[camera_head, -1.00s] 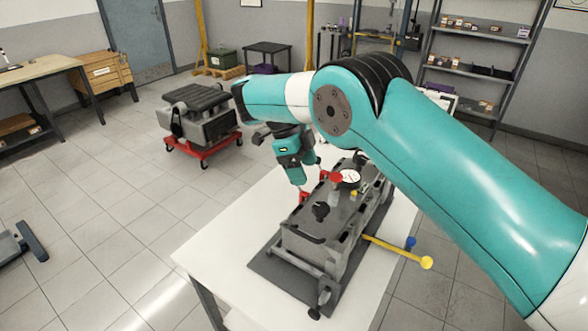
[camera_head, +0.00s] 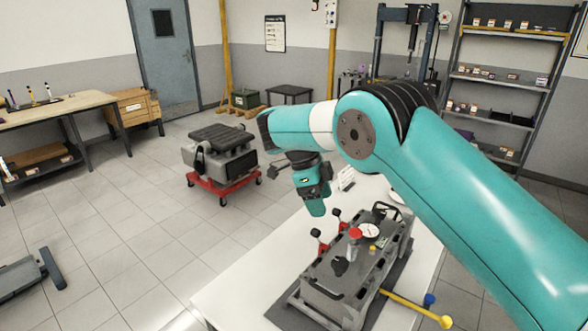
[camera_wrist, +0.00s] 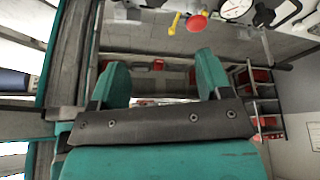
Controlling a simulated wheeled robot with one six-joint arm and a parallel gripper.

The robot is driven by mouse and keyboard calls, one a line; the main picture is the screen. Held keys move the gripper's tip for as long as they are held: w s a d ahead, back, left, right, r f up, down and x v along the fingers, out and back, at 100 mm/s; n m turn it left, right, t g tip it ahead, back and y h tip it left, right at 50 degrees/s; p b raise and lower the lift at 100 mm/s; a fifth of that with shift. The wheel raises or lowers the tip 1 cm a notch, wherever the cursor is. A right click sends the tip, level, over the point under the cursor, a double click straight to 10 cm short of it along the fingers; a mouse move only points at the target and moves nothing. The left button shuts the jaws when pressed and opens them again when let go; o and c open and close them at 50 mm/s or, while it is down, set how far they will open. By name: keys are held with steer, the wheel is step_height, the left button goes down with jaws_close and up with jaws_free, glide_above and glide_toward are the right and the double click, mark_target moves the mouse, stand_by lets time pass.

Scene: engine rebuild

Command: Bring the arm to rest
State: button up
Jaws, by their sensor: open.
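My gripper (camera_head: 314,206) hangs from my teal arm above the white table, behind and to the left of the grey engine block (camera_head: 345,262). In the wrist view its two teal fingers (camera_wrist: 162,80) stand apart with nothing between them. The block lies on a dark mat on the table, apart from the gripper. On it are a red knob (camera_head: 355,233), a round white dial (camera_head: 369,230) and a yellow-ended rod (camera_head: 420,310). The red knob (camera_wrist: 197,23) and dial (camera_wrist: 235,8) also show at the top of the wrist view.
Two red-footed black-knobbed clamps (camera_head: 321,240) stand at the block's left side. A dark unit sits on a red wheeled dolly (camera_head: 224,193) on the floor behind. A shelf rack (camera_head: 497,75) stands at the back right. The table's left front is bare.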

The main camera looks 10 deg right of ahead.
steer(key=s+d+r+n+t+y+b, duration=0.1)
steer(key=s+d+r+n+b, duration=0.15)
steer(key=s+n, duration=0.4)
steer(key=s+d+r+n+t+y+b, duration=0.1)
steer(key=s+d+r+n+y+b, duration=0.2)
steer(key=n, duration=0.6)
steer(key=s+a+f+n+y+b, duration=0.1)
steer(key=s+f+n+y+b, duration=0.1)
steer(key=s+n, duration=0.5)
steer(key=s+a+f+n+y+b, duration=0.2)
steer(key=s+n+b, duration=0.2)
steer(key=s, duration=1.4)
steer(key=n, duration=0.3)
steer(key=shift+a+f, duration=0.15)
